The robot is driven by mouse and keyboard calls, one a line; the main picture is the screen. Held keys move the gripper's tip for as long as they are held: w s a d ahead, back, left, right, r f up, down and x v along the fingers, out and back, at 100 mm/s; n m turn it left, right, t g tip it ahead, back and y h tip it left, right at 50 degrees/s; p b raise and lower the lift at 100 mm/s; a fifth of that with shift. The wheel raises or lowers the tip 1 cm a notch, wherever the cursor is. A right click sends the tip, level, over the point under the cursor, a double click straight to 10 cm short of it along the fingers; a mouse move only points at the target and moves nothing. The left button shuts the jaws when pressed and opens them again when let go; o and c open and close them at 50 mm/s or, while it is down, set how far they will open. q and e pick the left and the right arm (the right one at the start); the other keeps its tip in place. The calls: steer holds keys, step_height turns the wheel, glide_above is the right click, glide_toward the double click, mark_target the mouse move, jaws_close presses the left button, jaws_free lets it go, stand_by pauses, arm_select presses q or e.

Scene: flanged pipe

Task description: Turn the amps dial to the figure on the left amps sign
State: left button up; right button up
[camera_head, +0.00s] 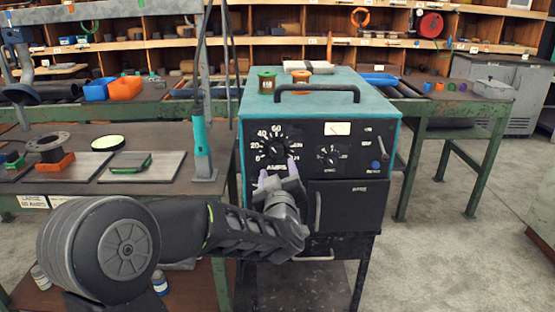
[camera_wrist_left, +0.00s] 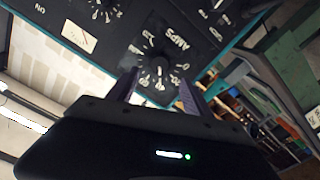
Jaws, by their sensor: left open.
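The amps dial (camera_head: 272,150) is a black knob on the upper left of the teal welder's black front panel, ringed by white figures. The dial also shows in the left wrist view (camera_wrist_left: 158,68), upside down, between my finger ends. My left gripper (camera_head: 281,169) is open just in front of and below the dial in the head view. Its two purple-grey fingers show in the left wrist view (camera_wrist_left: 158,91), apart, one on each side of the knob; contact cannot be told.
The welder (camera_head: 320,102) has a second smaller dial (camera_head: 327,156), a top handle and a lower door (camera_head: 349,206). Green and orange spools stand on top. Floor at right is clear.

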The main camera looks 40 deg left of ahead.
mark_target(277, 154)
arm_select(q)
steer(key=x, duration=0.8)
steer(key=shift+p, duration=0.4)
steer(key=shift+s, duration=0.1)
steer(key=shift+c, duration=0.6)
steer(key=shift+d, duration=0.1)
jaws_close()
